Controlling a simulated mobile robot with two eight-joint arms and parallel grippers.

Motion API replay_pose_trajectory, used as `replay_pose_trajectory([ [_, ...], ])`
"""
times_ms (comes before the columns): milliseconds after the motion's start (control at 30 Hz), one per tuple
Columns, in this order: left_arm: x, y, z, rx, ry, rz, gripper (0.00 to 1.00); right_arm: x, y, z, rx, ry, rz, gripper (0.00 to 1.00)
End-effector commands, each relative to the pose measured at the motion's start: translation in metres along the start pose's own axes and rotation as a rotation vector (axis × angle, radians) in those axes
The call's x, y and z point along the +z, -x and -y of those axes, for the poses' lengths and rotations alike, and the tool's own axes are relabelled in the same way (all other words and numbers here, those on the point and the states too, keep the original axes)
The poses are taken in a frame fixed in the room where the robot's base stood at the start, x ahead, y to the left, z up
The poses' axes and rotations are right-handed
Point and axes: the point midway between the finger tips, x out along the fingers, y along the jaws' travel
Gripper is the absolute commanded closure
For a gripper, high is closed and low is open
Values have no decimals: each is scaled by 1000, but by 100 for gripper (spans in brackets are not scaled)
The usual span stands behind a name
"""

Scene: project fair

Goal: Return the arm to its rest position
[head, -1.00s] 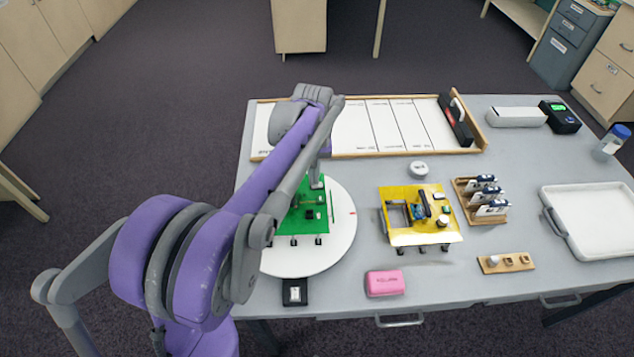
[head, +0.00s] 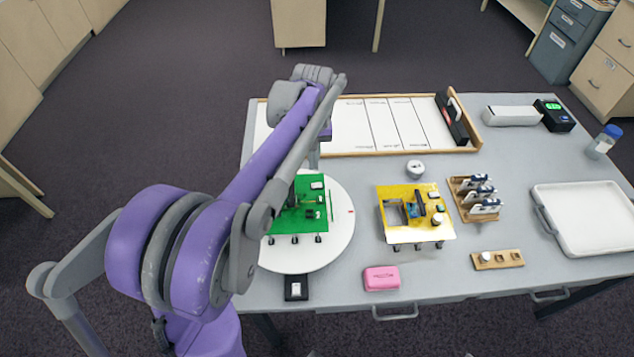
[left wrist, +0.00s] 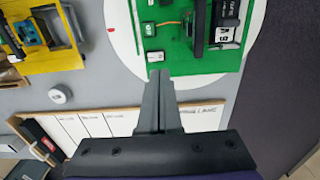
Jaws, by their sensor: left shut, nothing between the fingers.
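My left arm reaches in from the left over the table in the head view. Its gripper (head: 314,163) is partly hidden behind the arm and hangs above the far part of the green board. In the left wrist view the two fingers (left wrist: 158,74) are closed together with nothing between them. Their tips overlap the edge of the green board (left wrist: 185,62) in that view. The green board (head: 288,224) rests on a round white disc (head: 338,235), with small parts on it. My right gripper is not in view.
A yellow board (head: 418,233) with parts stands right of the disc. A pink box (head: 381,279) and a black block (head: 296,288) lie near the front edge. A wood-framed white panel (head: 375,128) is behind. A white tray (head: 590,215) is at the right.

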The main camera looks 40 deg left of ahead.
Motion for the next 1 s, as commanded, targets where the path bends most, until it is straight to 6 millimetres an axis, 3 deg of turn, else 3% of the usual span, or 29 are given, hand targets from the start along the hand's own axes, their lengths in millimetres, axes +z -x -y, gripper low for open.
replay_pose_trajectory([
  [333,2,0,-1,1,-5,-3,100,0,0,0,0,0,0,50],
  [467,23,6,-8,13,-58,-34,100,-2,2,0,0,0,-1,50],
  [733,125,11,-28,75,-336,-207,100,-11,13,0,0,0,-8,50],
  [900,187,-3,-28,119,-514,-326,100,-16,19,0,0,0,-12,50],
  [1000,213,-14,-26,140,-595,-383,100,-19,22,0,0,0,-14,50],
])
